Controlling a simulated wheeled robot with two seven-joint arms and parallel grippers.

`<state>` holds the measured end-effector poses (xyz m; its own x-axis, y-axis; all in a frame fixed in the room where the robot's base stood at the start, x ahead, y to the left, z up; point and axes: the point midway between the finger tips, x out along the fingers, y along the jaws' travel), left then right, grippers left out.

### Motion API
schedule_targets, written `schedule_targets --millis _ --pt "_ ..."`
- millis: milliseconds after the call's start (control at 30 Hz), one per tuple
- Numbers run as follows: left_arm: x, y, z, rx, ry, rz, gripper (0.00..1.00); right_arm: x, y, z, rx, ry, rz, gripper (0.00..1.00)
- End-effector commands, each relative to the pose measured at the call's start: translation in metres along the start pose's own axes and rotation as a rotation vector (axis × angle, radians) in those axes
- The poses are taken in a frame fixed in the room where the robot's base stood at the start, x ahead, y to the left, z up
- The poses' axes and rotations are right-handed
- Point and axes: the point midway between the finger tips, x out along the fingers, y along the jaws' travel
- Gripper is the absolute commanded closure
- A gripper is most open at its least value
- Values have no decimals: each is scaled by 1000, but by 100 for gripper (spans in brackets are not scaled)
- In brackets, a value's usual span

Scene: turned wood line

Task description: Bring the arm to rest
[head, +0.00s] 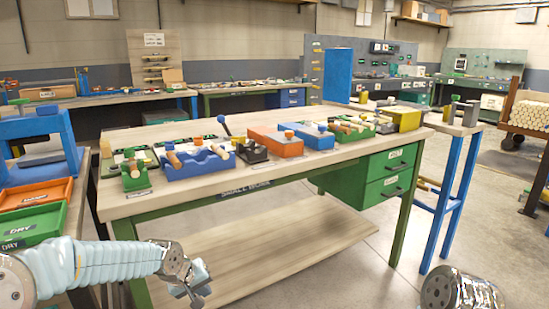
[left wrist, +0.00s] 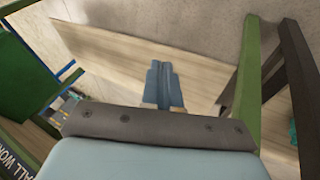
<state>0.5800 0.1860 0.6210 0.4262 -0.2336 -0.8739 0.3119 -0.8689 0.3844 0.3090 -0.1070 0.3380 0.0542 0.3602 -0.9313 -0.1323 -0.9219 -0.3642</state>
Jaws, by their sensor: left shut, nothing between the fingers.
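My left gripper (head: 195,289) is low in front of the workbench (head: 131,206), near its front left leg and below the level of its top. Its two blue-grey fingers are together and empty, as the left wrist view (left wrist: 163,84) shows. In that view the bench's lower shelf (left wrist: 125,50) and a green leg (left wrist: 246,85) lie beyond the fingers. The gripper appears to touch nothing. My right gripper is not in view; only a rounded metal part of mine shows at the bottom right of the head view.
The bench top holds a blue block fixture (head: 198,162), an orange box (head: 277,143) and several other fixtures. Green drawers (head: 390,177) hang at its right. A side table with orange and green trays (head: 28,228) stands close at left.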

Motion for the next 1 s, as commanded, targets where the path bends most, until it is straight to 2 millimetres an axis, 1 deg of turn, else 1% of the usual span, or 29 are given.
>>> schedule_targets --millis 33,67,100,167,200,267,300,400,500,600,667,1000 --pt "36 -10 34 24 -65 8 100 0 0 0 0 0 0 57" --pt "54 -15 53 38 -94 17 100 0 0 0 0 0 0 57" --pt "76 -23 80 56 -133 29 100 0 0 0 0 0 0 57" --pt "104 -36 123 78 -188 42 100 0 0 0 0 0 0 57" --pt "120 -46 152 92 -221 48 100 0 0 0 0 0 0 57" --pt "137 -61 196 108 -267 52 100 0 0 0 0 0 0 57" --pt "145 -72 224 119 -294 51 100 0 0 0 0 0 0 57" --pt "154 -95 284 146 -348 39 100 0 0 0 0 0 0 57" --pt "153 -113 323 168 -382 23 100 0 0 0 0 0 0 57" --pt "151 -122 344 183 -399 12 100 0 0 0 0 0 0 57" --pt "150 -125 349 188 -402 9 100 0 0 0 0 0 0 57" --pt "150 -125 349 190 -401 9 100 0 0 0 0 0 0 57"
